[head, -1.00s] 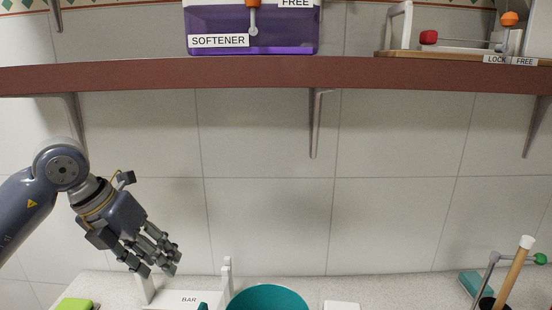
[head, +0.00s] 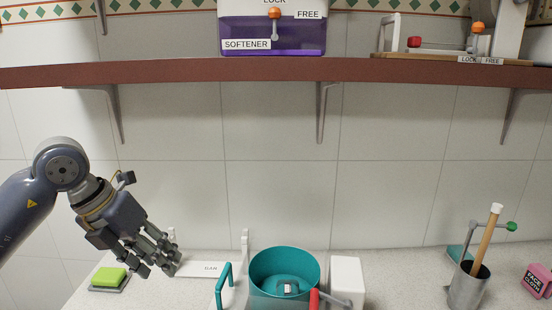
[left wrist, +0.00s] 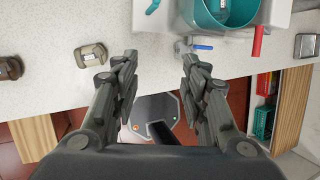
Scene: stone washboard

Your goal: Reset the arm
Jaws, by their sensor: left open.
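My left gripper (head: 156,254) is at the left of the head view, in front of the tiled wall and over the counter (head: 150,294). Its fingers point down and to the right. In the left wrist view the two fingers (left wrist: 156,86) stand wide apart with nothing between them. The counter edge and the floor show beyond them. My right gripper is in neither view.
A green sponge (head: 110,276) lies at left. A metal cup (head: 468,287) with a brush stands at right. A brown shelf (head: 350,68) crosses above, holding a purple softener dispenser (head: 300,38).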

